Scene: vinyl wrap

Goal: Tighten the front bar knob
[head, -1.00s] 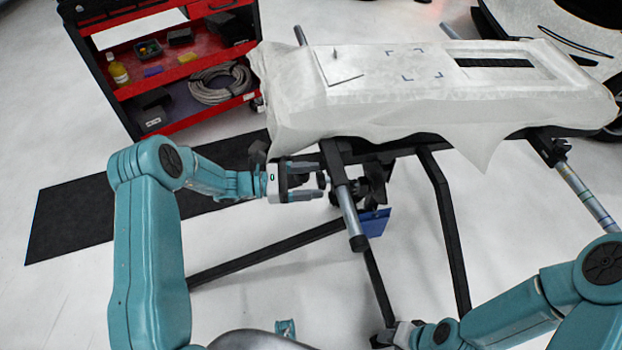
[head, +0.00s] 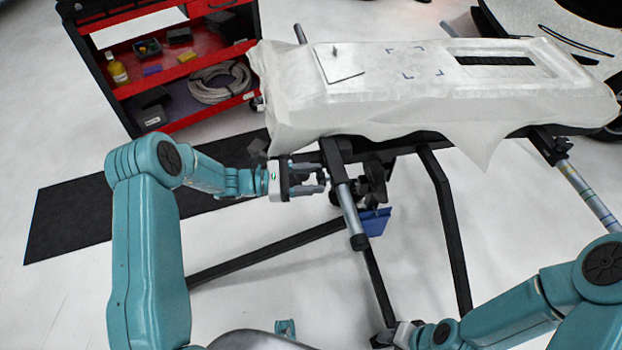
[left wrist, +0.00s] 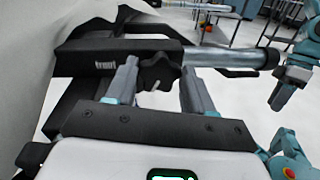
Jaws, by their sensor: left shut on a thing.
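The front bar knob (left wrist: 160,72) is black and lobed, on the underside of a black clamp sleeve marked "front" (left wrist: 105,64). My left gripper (head: 318,182) is at the left side of the front bar in the head view. In the left wrist view its two grey fingers (left wrist: 158,88) stand on either side of the knob and are shut on it. The grey front bar (head: 352,215) sticks out of the sleeve toward me. In the head view the fingers mostly hide the knob. My right gripper (head: 397,334) is low near the stand's leg, its fingers unclear.
A white-wrapped panel (head: 400,105) lies on the black stand (head: 445,225). A second grey bar (head: 587,195) sticks out at the right. A blue plate (head: 376,222) hangs by the front bar. A red tool cart (head: 190,120) stands at the back left over a dark mat (head: 75,215).

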